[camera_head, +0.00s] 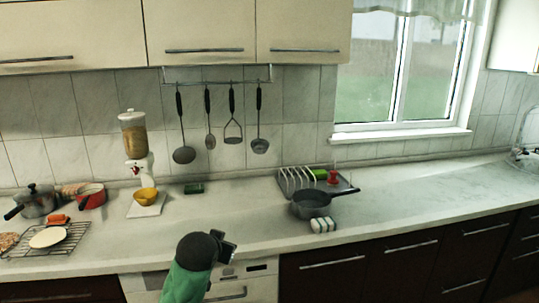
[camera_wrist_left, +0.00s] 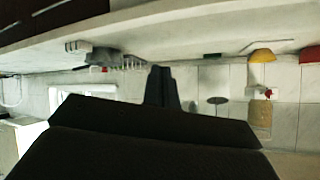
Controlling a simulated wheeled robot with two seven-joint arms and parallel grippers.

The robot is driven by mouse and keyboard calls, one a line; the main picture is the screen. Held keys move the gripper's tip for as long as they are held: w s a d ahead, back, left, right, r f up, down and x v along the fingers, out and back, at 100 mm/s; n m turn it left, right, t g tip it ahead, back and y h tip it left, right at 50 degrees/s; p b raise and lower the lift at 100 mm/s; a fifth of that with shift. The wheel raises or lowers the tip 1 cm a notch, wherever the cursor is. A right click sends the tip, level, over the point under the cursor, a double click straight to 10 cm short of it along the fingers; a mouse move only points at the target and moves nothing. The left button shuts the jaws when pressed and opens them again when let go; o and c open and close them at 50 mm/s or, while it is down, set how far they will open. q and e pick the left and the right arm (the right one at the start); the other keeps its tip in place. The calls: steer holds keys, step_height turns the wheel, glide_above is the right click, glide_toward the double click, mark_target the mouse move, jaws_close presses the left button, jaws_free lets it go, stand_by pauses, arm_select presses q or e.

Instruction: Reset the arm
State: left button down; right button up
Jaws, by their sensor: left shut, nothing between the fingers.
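My left gripper (camera_head: 229,247) is in front of the counter's front edge in the head view, at the end of my green and black arm. Its fingers are closed together and empty. In the left wrist view, which is upside down, the shut fingers (camera_wrist_left: 161,72) point toward the tiled back wall. The gripper touches no object that I can see. My right gripper is in neither view.
The counter (camera_head: 240,218) is clear behind my gripper. A dispenser (camera_head: 135,140), yellow bowl (camera_head: 147,195), red pot (camera_head: 91,196) and grey pot (camera_head: 37,203) are left.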

arm_select(q)
steer(key=s+a+f+n+g, duration=0.1)
steer(key=s+f+g, duration=0.3)
steer(key=s+f, duration=1.15)
steer(key=s+a+f+n+g, duration=0.1)
steer(key=s+f+g, duration=0.2)
steer(key=s+f, duration=1.25)
steer(key=s+f+g, duration=0.2)
steer(key=s+f, duration=0.7)
steer(key=s, duration=0.2)
steer(key=shift+g, duration=0.3)
steer(key=shift+w, duration=0.1)
steer(key=shift+f, duration=0.1)
